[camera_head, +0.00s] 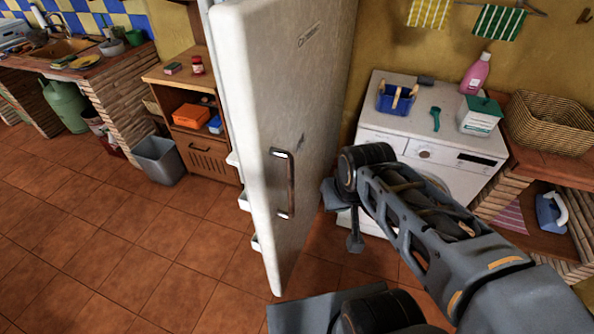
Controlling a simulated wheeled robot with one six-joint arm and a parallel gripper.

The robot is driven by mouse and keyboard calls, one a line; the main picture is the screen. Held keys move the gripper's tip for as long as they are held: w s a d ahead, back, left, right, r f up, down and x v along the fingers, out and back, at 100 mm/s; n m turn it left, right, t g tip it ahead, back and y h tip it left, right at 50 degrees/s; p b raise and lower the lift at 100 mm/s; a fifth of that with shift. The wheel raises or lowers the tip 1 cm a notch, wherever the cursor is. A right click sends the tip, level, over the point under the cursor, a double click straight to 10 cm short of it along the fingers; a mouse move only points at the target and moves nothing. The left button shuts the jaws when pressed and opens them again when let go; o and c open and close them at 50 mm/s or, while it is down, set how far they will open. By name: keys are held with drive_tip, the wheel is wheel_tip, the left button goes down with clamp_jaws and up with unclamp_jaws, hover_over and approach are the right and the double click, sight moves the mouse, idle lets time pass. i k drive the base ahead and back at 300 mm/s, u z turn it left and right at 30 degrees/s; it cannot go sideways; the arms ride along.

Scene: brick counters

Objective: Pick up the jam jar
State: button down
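A small red jar with a pale label (197,66), which looks like the jam jar, stands upright on top of the wooden cabinet (163,78) left of the fridge door. My arm reaches in from the lower right. A dark part at its far end, which seems to be my gripper (352,225), is just right of the fridge door, well apart from the jar. It is mostly hidden behind my arm link, and I cannot make out its fingers clearly. No held object shows.
The white fridge door (265,140) stands open between my arm and the jar. A small box (173,68) lies left of the jar. A grey bin (159,160) stands by the cabinet. A washing machine (398,128) is at right. The tiled floor at left is clear.

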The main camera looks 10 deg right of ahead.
sight(198, 65)
drive_tip(key=u, duration=0.4)
drive_tip(key=k, duration=0.5)
drive_tip(key=u, duration=1.35)
drive_tip(key=i, duration=4)
drive_tip(key=z, duration=1.5)
drive_tip(key=i, duration=0.95)
drive_tip(key=z, duration=1.3)
drive_tip(key=i, duration=0.4)
drive_tip(key=z, duration=0.15)
